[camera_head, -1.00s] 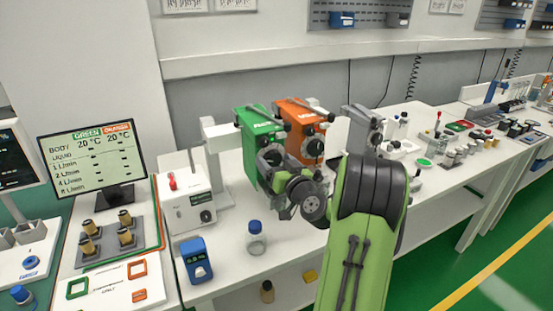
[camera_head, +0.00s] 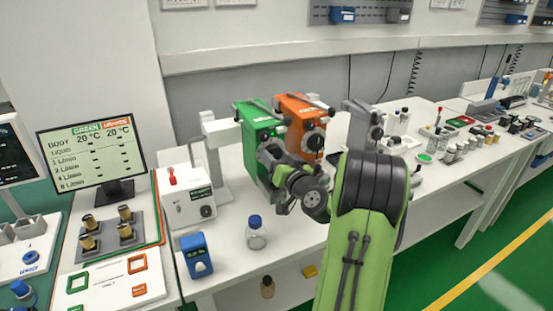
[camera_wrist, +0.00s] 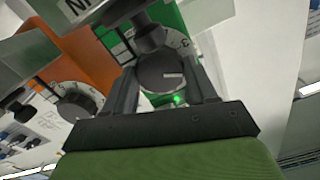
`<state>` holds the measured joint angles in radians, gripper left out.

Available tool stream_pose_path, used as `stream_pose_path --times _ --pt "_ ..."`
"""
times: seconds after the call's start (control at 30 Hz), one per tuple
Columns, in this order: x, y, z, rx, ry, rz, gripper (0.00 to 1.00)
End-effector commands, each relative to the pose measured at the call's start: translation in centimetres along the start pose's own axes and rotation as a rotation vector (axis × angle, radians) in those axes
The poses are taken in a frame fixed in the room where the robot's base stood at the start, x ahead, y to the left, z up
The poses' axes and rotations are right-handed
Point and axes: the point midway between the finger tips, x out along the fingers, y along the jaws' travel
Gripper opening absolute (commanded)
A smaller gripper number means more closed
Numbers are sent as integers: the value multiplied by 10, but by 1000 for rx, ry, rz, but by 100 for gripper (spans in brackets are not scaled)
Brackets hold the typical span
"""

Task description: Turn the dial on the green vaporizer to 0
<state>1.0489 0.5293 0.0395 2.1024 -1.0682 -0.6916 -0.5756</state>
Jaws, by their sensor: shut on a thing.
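The green vaporizer (camera_head: 257,140) stands on the white bench, left of the orange one. In the wrist view its green front (camera_wrist: 200,14) is upside down. Its dark round dial (camera_wrist: 163,74) has a pale mark and sits between the fingers of my gripper (camera_wrist: 164,88), which is shut on it. A white scale with numbers shows beside the dial; the number at the mark cannot be read. In the head view my gripper (camera_head: 270,158) reaches the front of the green vaporizer, and my wrist hides the dial.
The orange vaporizer (camera_head: 301,118) stands close on the right, with its own dial (camera_wrist: 78,104) near my fingers. A clear bottle with a blue cap (camera_head: 256,236), a blue meter (camera_head: 196,256) and a white box (camera_head: 187,207) stand in front and left. A monitor (camera_head: 92,152) stands further left.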

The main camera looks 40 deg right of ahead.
Motion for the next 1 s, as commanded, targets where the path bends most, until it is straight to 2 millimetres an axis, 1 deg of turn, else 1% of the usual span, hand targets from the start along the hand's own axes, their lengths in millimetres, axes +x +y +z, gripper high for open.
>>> stream_pose_path --times 0.17,0.8,1.0 --pt "0 1 1 136 0 -6 26" --pt "0 1 0 740 0 -31 26" --pt "0 2 1 900 -1 -37 26"
